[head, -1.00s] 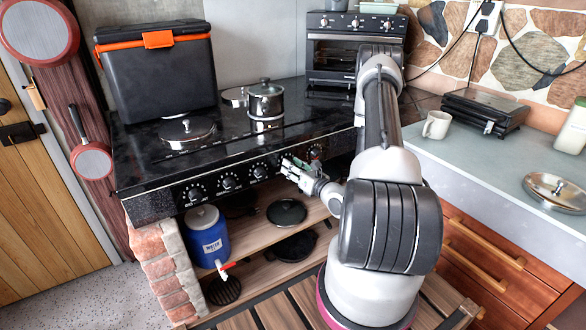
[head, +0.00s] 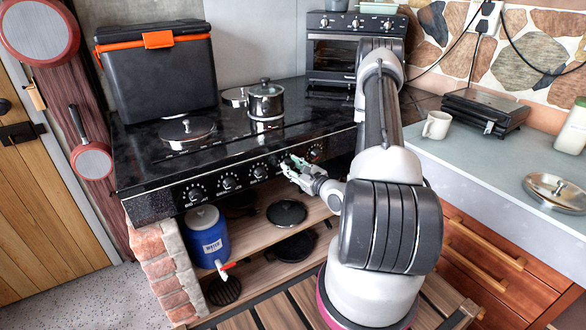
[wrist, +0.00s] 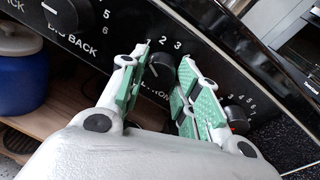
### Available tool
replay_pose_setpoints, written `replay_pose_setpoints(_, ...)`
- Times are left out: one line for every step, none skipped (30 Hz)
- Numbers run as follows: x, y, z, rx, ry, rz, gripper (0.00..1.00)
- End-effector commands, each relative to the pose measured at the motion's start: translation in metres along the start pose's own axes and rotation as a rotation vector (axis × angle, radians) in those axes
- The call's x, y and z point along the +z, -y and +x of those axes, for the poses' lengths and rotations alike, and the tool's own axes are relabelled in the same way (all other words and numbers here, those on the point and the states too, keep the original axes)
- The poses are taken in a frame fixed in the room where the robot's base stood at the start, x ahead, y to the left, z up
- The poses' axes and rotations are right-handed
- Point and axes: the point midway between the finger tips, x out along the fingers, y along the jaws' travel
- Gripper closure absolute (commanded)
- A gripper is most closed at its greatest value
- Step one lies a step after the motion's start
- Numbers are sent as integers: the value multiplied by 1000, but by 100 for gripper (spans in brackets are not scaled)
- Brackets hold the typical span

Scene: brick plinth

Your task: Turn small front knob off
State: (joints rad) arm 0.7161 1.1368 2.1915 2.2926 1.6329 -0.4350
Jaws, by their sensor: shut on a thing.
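My gripper (wrist: 162,88) has green-padded fingers on either side of a small black knob (wrist: 162,72) on the stove's front panel, shut on it. The numbers 1, 2 and 3 show above this knob; its label is partly hidden by the fingers, with only some letters readable. The knob's pointer is too unclear to read. In the head view my gripper (head: 289,164) is at the black front panel (head: 208,187), right of three visible knobs, and the fingers hide the held knob.
A knob with a red mark (wrist: 236,115) is close to the right finger. A larger knob (wrist: 66,12) labelled "BIG BACK" is at the upper left. A lidded pot (head: 266,102) stands on the stove. A blue jug (head: 208,240) stands on the shelf below.

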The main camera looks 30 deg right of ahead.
Motion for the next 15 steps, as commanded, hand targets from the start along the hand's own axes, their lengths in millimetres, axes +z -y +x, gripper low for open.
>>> replay_pose_setpoints(0,0,0,-1,-6,-41,92)
replay_pose_setpoints(0,0,0,-2,-9,-69,92)
replay_pose_setpoints(0,0,0,-3,-13,-105,92)
replay_pose_setpoints(0,0,0,-4,-16,-132,92)
replay_pose_setpoints(0,0,0,-5,-19,-158,92)
replay_pose_setpoints(0,0,0,-6,-23,-191,92)
replay_pose_setpoints(1,0,0,-7,-25,-216,92)
replay_pose_setpoints(1,0,0,-7,-27,-239,92)
replay_pose_setpoints(1,0,0,-8,-31,-268,92)
replay_pose_setpoints(1,-1,0,-9,-33,-289,92)
replay_pose_setpoints(1,-1,0,-9,-35,-310,92)
replay_pose_setpoints(1,-1,0,-10,-38,-336,92)
replay_pose_setpoints(1,-1,0,-11,-40,-353,92)
replay_pose_setpoints(1,0,0,-12,-42,-370,92)
replay_pose_setpoints(1,0,0,-13,-45,-391,92)
